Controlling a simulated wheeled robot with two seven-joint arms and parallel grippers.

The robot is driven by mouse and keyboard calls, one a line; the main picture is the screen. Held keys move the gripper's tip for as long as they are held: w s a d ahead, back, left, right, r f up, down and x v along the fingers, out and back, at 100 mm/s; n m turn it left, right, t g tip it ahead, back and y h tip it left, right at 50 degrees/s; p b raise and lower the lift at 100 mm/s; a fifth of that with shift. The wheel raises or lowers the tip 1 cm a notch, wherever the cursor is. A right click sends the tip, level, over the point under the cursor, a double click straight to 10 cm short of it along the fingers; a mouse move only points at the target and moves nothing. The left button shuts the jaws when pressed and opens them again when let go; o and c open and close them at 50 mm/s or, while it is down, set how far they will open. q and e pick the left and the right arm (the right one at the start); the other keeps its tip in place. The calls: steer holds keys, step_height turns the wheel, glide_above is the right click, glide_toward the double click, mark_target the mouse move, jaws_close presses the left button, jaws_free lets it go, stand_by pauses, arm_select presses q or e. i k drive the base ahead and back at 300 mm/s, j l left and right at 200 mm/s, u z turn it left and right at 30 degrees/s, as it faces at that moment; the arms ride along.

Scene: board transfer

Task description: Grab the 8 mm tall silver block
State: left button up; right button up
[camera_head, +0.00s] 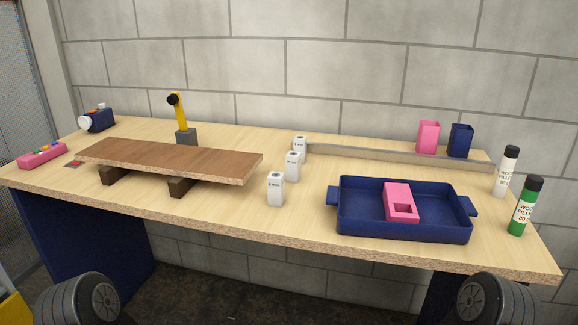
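Three small silver-white blocks with dark round marks on top and printed labels stand in a slanted row near the middle of the table. The front block (276,188) is nearest the table's front edge. The middle block (292,166) is behind it, and the back block (299,147) stands by the left end of a long metal strip. All are upright and apart from each other. The labels are too small to read surely, so I cannot tell which one is 8 mm. Neither of my grippers shows in the head view.
A brown board (170,160) rests on dark supports left of the blocks. A blue tray (350,222) with a pink block (398,191) sits to the right. The metal strip (390,154), two cups and two filler bottles (525,208) stand farther right. A yellow tool (181,118) stands behind the board.

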mark_target(276, 179)
steer(key=z, duration=1.3)
steer(key=u, duration=1.4)
steer(key=j+u, duration=0.2)
steer(key=j, duration=0.15)
steer(key=i+j+u, duration=0.25)
steer(key=j+u, duration=0.2)
steer(key=j, duration=0.15)
